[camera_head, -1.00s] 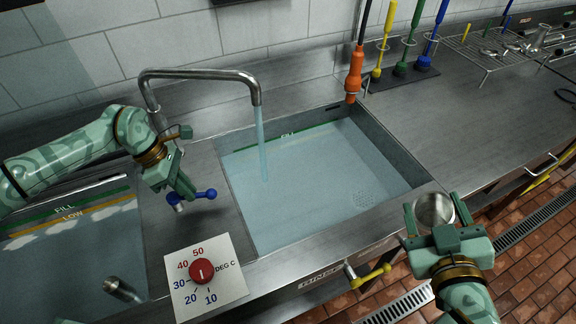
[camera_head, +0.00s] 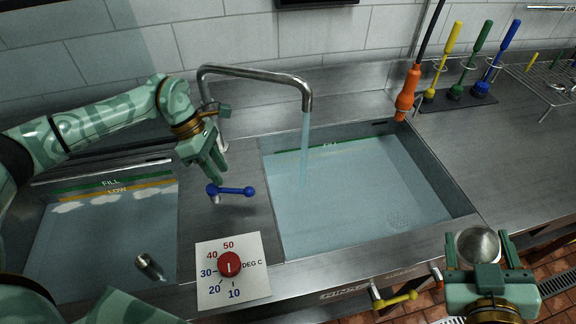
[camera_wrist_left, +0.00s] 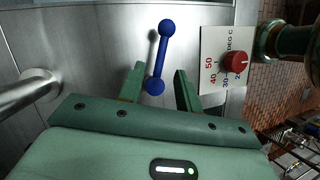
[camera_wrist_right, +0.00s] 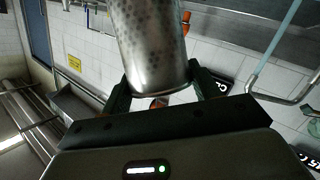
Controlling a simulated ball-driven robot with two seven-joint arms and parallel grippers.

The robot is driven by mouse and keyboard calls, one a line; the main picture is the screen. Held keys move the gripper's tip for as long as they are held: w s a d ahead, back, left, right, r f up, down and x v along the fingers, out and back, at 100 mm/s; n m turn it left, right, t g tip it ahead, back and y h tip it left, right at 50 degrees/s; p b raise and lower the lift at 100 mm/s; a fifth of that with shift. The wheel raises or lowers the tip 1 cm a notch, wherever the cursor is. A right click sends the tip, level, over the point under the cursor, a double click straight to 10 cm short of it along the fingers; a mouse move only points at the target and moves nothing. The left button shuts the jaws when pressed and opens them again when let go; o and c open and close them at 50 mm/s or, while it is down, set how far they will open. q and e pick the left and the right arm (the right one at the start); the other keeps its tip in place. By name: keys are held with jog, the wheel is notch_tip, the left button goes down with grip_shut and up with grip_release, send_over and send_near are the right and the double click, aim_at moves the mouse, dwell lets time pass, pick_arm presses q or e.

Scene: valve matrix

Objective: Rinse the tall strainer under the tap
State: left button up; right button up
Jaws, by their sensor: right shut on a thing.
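The tall strainer (camera_wrist_right: 150,45) is a perforated metal cylinder held in my right gripper (camera_wrist_right: 158,88), whose fingers are shut on it. In the head view the strainer's round end (camera_head: 478,247) shows in my right gripper (camera_head: 482,250), to the right of the rinse basin and in front of the counter edge. The tap (camera_head: 306,95) runs a stream of water (camera_head: 304,150) into the basin (camera_head: 355,200). My left gripper (camera_head: 218,172) is open, above and behind the blue tap handle (camera_head: 232,191); the left wrist view shows the handle (camera_wrist_left: 162,55) with one end near the fingers.
A dial panel (camera_head: 233,288) with a red knob (camera_head: 229,264) lies left of the basin's front. A yellow-handled valve (camera_head: 397,300) is on the front. A second water-filled basin (camera_head: 95,235) is at left. An orange sprayer (camera_head: 407,92) hangs behind the basin's right corner.

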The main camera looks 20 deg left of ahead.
pick_arm(q)
jog(key=v, duration=0.7)
jog(key=shift+r, duration=0.3)
